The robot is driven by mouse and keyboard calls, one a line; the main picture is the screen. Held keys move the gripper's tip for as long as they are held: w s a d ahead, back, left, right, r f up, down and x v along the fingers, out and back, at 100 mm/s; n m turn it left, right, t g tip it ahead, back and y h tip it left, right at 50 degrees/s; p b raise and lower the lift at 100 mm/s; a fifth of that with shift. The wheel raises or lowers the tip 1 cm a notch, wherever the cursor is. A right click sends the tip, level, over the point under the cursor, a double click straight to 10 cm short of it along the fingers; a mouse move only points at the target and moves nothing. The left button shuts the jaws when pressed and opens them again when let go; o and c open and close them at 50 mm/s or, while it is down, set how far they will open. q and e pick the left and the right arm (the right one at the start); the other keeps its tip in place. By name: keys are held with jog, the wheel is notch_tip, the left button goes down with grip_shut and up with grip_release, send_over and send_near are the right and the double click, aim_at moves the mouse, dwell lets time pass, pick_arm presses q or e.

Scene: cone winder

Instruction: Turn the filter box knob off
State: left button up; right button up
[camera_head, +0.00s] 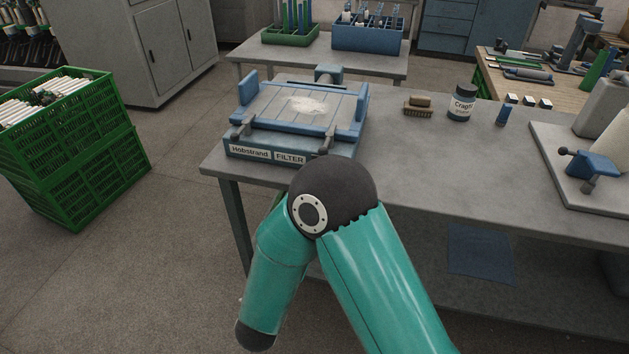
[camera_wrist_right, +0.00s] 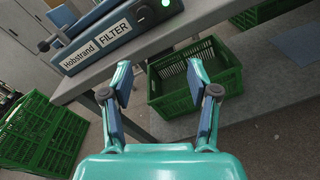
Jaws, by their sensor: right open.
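The filter box (camera_head: 298,107) is a blue slatted box at the table's left end, with "Hobstrand" and "FILTER" labels on its front. Its front also shows in the right wrist view (camera_wrist_right: 95,42), upper left. There a round dark knob (camera_wrist_right: 145,13) with a pale centre sits right of the labels, beside a lit green lamp (camera_wrist_right: 165,2). I cannot read the knob's setting. My right gripper (camera_wrist_right: 160,78) is open and empty, below and apart from the knob in that picture. In the head view my arm's dark joint covers the box's front right corner. My left gripper is not in view.
A green crate (camera_wrist_right: 156,93) stands under the table, behind my fingers in the wrist view. Another green crate (camera_head: 75,155) with white tubes stands on the floor at left. A brush (camera_head: 418,109), jar (camera_head: 461,104) and winder stand (camera_head: 568,170) are on the grey table.

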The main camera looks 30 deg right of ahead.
jog(key=shift+t, duration=0.5)
jog(key=x, duration=0.5)
jog(key=p+x, duration=0.1)
jog(key=x, duration=0.5)
jog(key=r+p+x, duration=0.1)
jog(key=x, duration=0.4)
jog(key=shift+w+a+r, duration=0.1)
jog(key=shift+w+r, duration=0.05)
jog(key=shift+w, duration=0.5)
